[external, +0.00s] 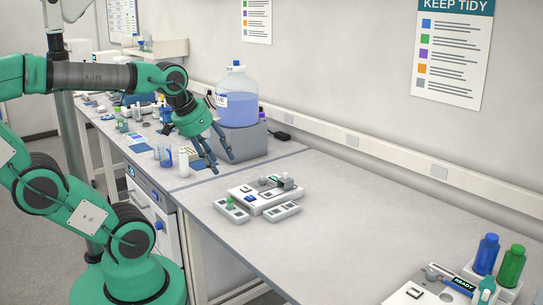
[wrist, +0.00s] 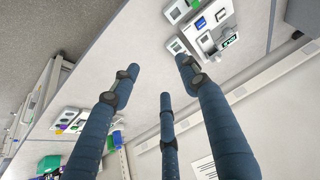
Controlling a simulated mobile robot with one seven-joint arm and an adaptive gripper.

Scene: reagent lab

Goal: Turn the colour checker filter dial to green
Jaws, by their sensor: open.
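A white device (external: 262,197) stands mid-bench in the external view, with a grey round part, a dark blue square and a small display on top. It also shows at the top of the wrist view (wrist: 212,38), its display lit green. A second white instrument (external: 418,296) with a "READY" display (external: 464,284) sits at the lower right. I cannot tell which one is the colour checker; no filter dial or its setting can be read. My gripper (external: 222,164) is open and empty, pointing down above the bench, up and left of the mid-bench device. Its three blue fingers (wrist: 160,78) are spread apart.
Two small white pads, one with a green knob (external: 230,202), lie before the mid-bench device. A large blue-liquid jug (external: 238,100) on a grey block (external: 246,143) stands behind my gripper. Blue (external: 486,254) and green bottles (external: 511,267) stand at right. The bench between is clear.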

